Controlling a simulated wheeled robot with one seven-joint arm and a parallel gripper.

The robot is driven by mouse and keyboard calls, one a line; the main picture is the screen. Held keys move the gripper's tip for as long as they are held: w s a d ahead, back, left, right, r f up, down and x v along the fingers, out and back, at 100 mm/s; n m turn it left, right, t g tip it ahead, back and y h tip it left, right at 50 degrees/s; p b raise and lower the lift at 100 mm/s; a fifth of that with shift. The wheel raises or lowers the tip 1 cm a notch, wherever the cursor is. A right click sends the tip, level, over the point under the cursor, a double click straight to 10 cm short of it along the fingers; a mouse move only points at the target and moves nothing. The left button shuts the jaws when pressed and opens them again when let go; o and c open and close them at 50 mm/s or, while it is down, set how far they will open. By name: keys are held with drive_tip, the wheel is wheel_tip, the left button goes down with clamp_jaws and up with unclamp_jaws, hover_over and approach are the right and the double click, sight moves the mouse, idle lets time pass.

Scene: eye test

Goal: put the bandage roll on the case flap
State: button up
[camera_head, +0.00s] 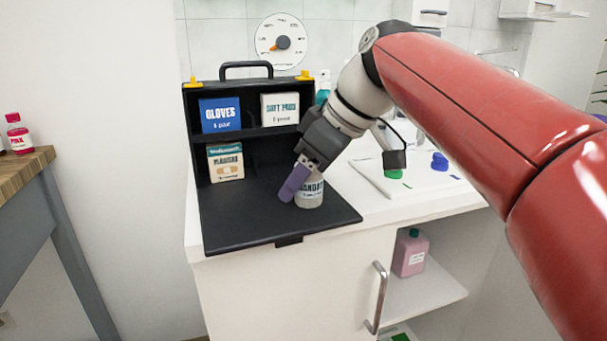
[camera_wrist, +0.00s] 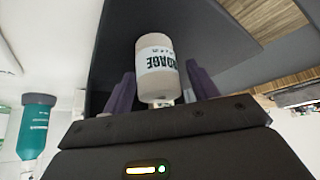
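The bandage roll (camera_head: 310,194) is a white cylinder with a printed label, roughly upright over the right part of the black case flap (camera_head: 245,220). I cannot tell for sure whether its base touches the flap. My gripper (camera_head: 297,180) has purple fingers and reaches down at the roll from above, hiding part of it.
The open case (camera_head: 192,120) holds a blue gloves box (camera_head: 220,115), a soft pads box (camera_head: 280,109) and a plasters box (camera_head: 225,162). A teal bottle (camera_wrist: 33,128) stands beside the case. Green and blue items (camera_head: 440,161) lie on the counter at right. The flap's front left is bare.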

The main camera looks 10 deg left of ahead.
drive_tip(key=shift+d+r, duration=0.2)
drive_tip(key=shift+r, duration=0.3)
drive_tip(key=p+v, duration=0.2)
drive_tip(key=v, duration=0.9)
drive_tip(key=shift+p, duration=0.35)
drive_tip(key=shift+d, duration=0.15)
drive_tip(key=s+d+f+m+t+h, duration=0.1)
drive_tip(key=s+d+f+m, duration=0.3)
drive_tip(key=f, duration=0.6)
drive_tip(key=s+d+f+m+t+h, duration=0.2)
drive_tip(key=s+d+f+m, duration=0.3)
drive_tip(key=d+f, duration=0.4)
drive_tip(key=s+d+f+m+t+h, duration=0.1)
drive_tip(key=s+d+f+m+h, duration=0.2)
drive_tip(key=d+f+m, duration=0.3)
wheel_tip(320, 180, down, 5)
drive_tip(key=shift+s+d+m, duration=0.4)
drive_tip(key=shift+s+d, duration=0.25)
drive_tip(key=shift+s, duration=0.15)
